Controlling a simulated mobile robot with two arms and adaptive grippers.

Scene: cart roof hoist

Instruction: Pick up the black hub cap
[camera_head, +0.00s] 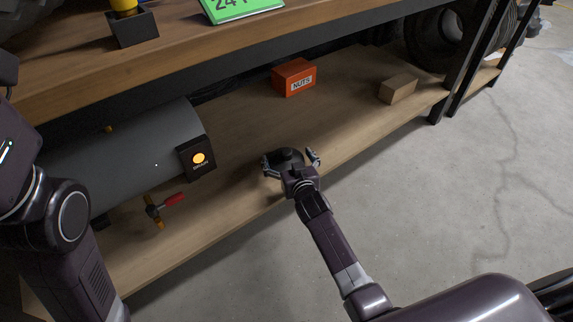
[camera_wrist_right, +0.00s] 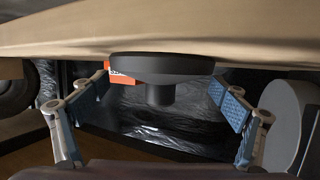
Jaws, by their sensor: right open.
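The black hub cap (camera_head: 290,154) lies on the wooden lower shelf, near its front edge, partly hidden by my right gripper (camera_head: 291,161) in the head view. In the right wrist view the hub cap (camera_wrist_right: 160,68) is a dark round disc with a short stub in its middle. My right gripper is open, with one finger on each side of the stub. Gaps show between the fingers and the stub, so it holds nothing. My left arm comes in at the left edge; its gripper is out of the picture.
An orange NUTS box (camera_head: 294,78) and a small cardboard-brown block (camera_head: 398,89) stand on the lower shelf (camera_head: 235,123). A grey tank (camera_head: 130,155) with a red-handled valve (camera_head: 172,200) lies left of the gripper. The upper shelf (camera_head: 75,70) overhangs behind.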

